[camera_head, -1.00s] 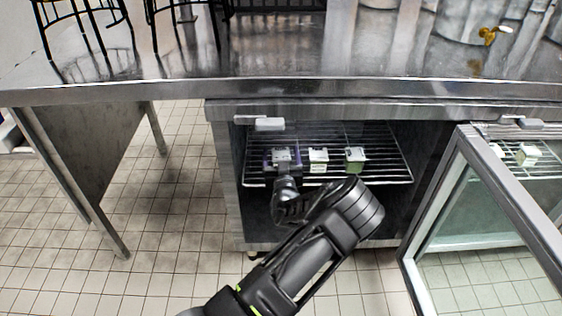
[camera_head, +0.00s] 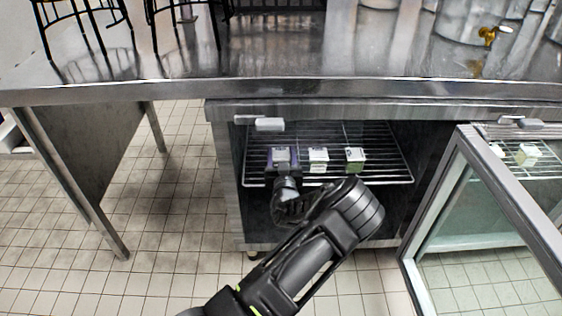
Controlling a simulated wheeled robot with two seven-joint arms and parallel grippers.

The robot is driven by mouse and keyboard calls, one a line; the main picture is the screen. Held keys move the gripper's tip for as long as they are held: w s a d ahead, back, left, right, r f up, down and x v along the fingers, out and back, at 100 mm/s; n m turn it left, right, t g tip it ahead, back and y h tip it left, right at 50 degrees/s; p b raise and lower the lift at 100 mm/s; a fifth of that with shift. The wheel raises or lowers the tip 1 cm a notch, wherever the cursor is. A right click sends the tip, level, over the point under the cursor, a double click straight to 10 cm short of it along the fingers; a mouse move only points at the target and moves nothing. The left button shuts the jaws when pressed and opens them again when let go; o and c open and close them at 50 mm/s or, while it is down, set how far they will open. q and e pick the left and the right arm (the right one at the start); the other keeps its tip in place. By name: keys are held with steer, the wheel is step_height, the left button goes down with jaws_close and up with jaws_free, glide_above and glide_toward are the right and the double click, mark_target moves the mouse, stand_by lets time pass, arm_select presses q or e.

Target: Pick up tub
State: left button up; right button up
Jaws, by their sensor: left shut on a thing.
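Several small tubs sit in a row on the wire shelf (camera_head: 380,174) inside the open cabinet. The left tub (camera_head: 281,153) is pale with a purplish part around it. My left gripper (camera_head: 282,169) is shut on this left tub, at the left side of the shelf. My own wrist hides the fingertips and the tub's lower part. A white tub with a green lower part (camera_head: 318,160) stands in the middle, and a similar one (camera_head: 355,159) stands at the right. My right gripper is out of view.
The steel counter (camera_head: 300,88) runs above the cabinet opening. The glass door (camera_head: 470,215) stands open at the right, and the cabinet's left wall (camera_head: 226,170) is close to my gripper. Glasses and metal containers (camera_head: 465,22) stand on the counter.

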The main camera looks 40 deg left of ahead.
mark_target(281, 153)
arm_select(q)
steer(key=shift+c, duration=0.3)
step_height(281, 153, up, 10)
steer(key=shift+r+p, duration=0.1)
steer(key=shift+p, duration=1.05)
